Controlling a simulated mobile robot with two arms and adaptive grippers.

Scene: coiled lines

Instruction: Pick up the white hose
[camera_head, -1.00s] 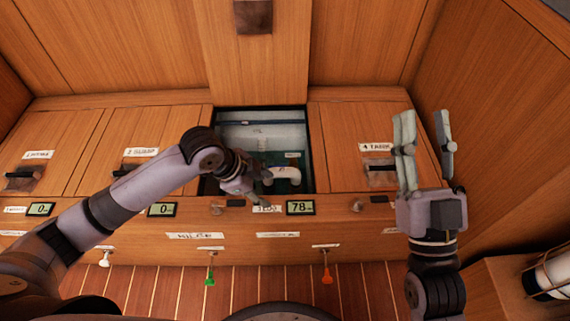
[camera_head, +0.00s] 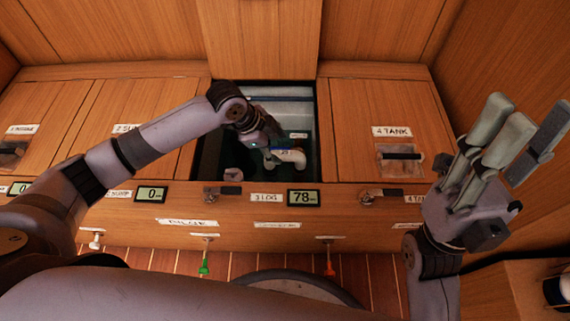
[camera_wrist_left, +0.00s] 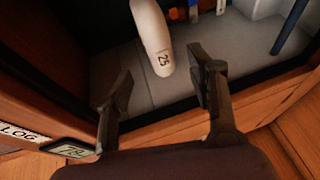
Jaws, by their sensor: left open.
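A white hose end (camera_head: 290,157), bent and thick, shows inside the open middle compartment (camera_head: 200,165). In the left wrist view the white hose (camera_wrist_left: 152,38) hangs in from the top, marked 25, with its rounded end just beyond my fingertips. My left gripper (camera_head: 262,148) reaches down into the compartment beside the hose. The rest of the hose is hidden in the head view. My right gripper (camera_head: 524,116) is raised at the right, its fingers apart and empty.
The compartment has a wooden front edge with a display reading 78 (camera_head: 303,198). Closed lids lie on both sides, one labelled 4 TANK (camera_head: 392,131). A wooden wall stands at the right.

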